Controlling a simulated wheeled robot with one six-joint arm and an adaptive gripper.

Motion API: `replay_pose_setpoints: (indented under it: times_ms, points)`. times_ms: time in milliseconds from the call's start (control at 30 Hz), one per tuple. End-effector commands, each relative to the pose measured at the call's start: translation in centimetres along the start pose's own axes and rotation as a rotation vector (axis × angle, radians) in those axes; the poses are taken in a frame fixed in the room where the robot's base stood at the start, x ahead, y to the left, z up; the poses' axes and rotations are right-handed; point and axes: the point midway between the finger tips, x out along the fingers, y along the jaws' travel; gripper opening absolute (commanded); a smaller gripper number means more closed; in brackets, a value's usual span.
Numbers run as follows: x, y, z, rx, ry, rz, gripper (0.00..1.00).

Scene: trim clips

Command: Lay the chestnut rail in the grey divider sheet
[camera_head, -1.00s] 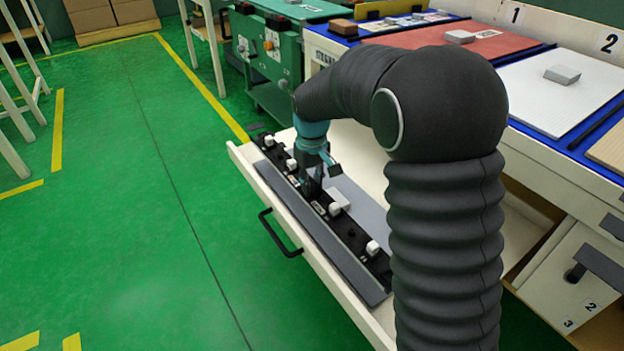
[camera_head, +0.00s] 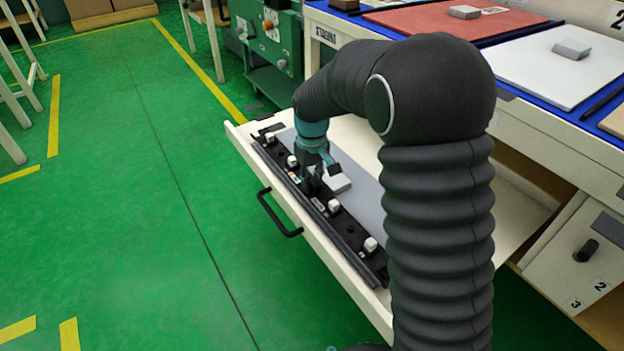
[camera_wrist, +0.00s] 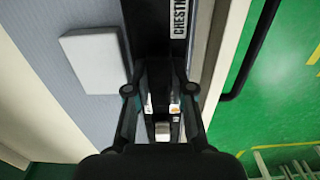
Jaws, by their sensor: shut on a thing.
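The chestnut rail (camera_head: 347,231) is a long black bar with several white clips along it. It lies lengthwise over the open drawer, beside the drawer's front wall. My gripper (camera_head: 313,184) is shut on its middle from above. In the wrist view the rail (camera_wrist: 160,35) runs between my fingers (camera_wrist: 160,98), its label partly readable as "CHESTN". The grey divider sheet (camera_head: 366,196) shows in the drawer on the rail's right; in the wrist view it is on the left (camera_wrist: 75,112). Whether the rail touches the sheet or hovers, I cannot tell.
A pale block (camera_head: 338,184) lies on the sheet close to the rail. The white drawer front (camera_head: 345,286) has a black handle (camera_head: 277,215). The worktop above holds a white board (camera_head: 550,62) and a red board (camera_head: 430,17). Green floor on the left is open.

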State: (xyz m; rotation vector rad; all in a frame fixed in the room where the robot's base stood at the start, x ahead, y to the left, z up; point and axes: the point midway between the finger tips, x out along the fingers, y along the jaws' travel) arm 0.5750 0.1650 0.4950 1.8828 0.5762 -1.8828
Motion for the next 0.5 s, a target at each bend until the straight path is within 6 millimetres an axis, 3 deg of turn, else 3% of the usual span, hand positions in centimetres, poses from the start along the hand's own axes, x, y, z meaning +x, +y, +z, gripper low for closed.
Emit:
replay_pose_setpoints:
  times_ms: [100,133,233,500]
  points:
    - [-0.06,0.01,-0.02,0.000,0.001,0.000,0.00]
    - [-0.06,0.01,-0.02,0.000,0.001,0.000,0.30]
    - [-0.06,0.01,-0.02,0.000,0.001,0.000,0.52]
    - [-0.01,0.00,0.01,0.000,0.000,0.000,0.52]
